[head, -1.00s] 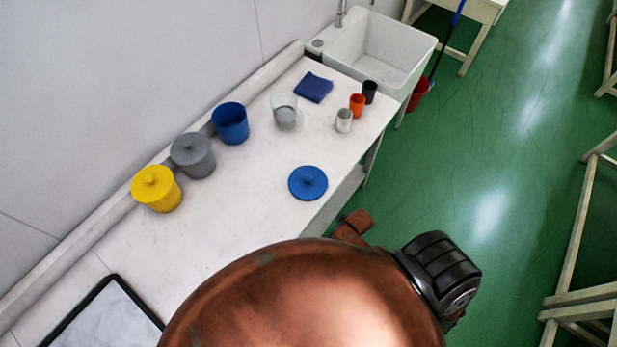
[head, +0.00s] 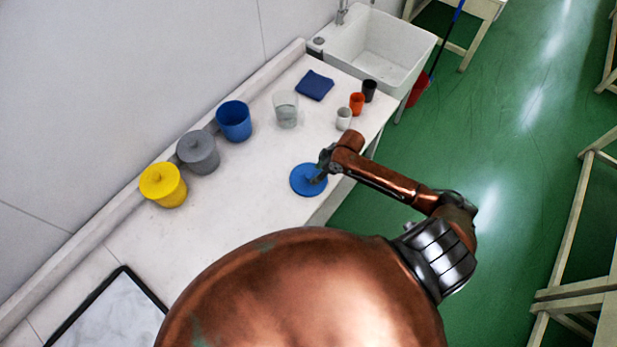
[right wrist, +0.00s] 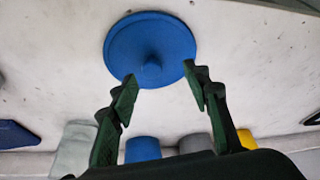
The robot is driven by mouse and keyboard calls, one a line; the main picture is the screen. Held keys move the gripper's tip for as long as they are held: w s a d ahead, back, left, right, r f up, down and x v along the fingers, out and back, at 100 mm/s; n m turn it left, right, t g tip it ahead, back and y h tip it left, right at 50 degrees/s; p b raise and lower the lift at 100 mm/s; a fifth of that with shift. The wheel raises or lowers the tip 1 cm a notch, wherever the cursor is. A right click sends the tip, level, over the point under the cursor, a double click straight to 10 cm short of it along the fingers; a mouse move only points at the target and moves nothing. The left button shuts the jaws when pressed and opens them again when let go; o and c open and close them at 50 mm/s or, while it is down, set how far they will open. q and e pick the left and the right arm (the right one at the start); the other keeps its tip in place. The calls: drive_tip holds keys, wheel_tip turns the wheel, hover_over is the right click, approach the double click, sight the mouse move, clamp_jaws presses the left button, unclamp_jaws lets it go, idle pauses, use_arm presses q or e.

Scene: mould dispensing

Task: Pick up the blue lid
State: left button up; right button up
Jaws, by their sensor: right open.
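The blue lid (head: 304,180) lies flat on the white table near its right-hand edge, with a small round knob on top. In the right wrist view the lid (right wrist: 150,42) is just ahead of the fingertips. My right gripper (head: 322,178) reaches over the lid from the right and hides part of it. In the right wrist view my right gripper (right wrist: 160,78) is open, with its two green-black fingers apart on either side of the knob, and nothing between them is held. My left gripper is in neither view.
An open blue pot (head: 234,122), a lidded grey pot (head: 198,152) and a lidded yellow pot (head: 163,185) line the wall. A clear beaker (head: 285,110), white (head: 344,119), orange (head: 357,103) and black (head: 369,90) cups and a blue cloth (head: 314,85) stand farther off.

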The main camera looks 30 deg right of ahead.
sight(309, 175)
drive_tip(key=shift+w+d+f+p, duration=0.1)
drive_tip(key=shift+w+f+p, duration=0.05)
drive_tip(key=shift+w, duration=0.4)
drive_tip(key=shift+w+d+f+p, duration=0.1)
drive_tip(key=shift+w+f+p, duration=0.05)
drive_tip(key=shift+w, duration=0.4)
drive_tip(key=p+x, duration=0.1)
drive_tip(key=x, duration=0.4)
drive_tip(key=shift+a, duration=0.1)
drive_tip(key=shift+c, duration=0.2)
clamp_jaws()
drive_tip(key=shift+r, duration=0.1)
